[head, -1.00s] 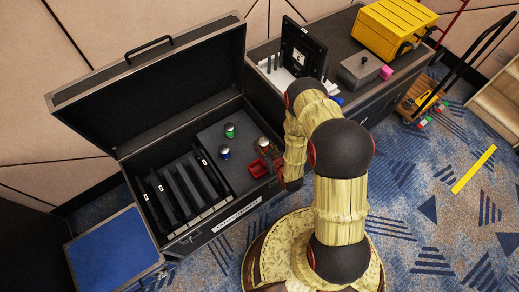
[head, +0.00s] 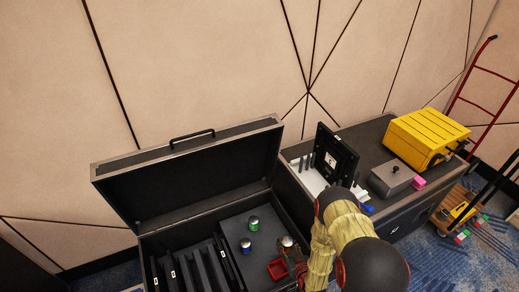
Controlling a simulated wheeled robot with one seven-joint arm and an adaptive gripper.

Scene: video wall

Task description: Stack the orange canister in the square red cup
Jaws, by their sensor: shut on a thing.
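The square red cup (head: 277,269) stands open on the dark panel inside the case. A silver-topped canister (head: 288,241) is just above and right of the cup in the picture, apart from it. My gripper (head: 295,252) is shut on this canister, which I take as the orange one. Its body is mostly hidden by the fingers, and its colour is hard to make out. Whether it is lifted off the panel cannot be told.
A green canister (head: 253,223) and a blue canister (head: 246,245) with silver tops stand left of the cup. The case's raised lid (head: 190,175) rises behind. A second case to the right holds a grey box (head: 392,179) and a yellow box (head: 427,140).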

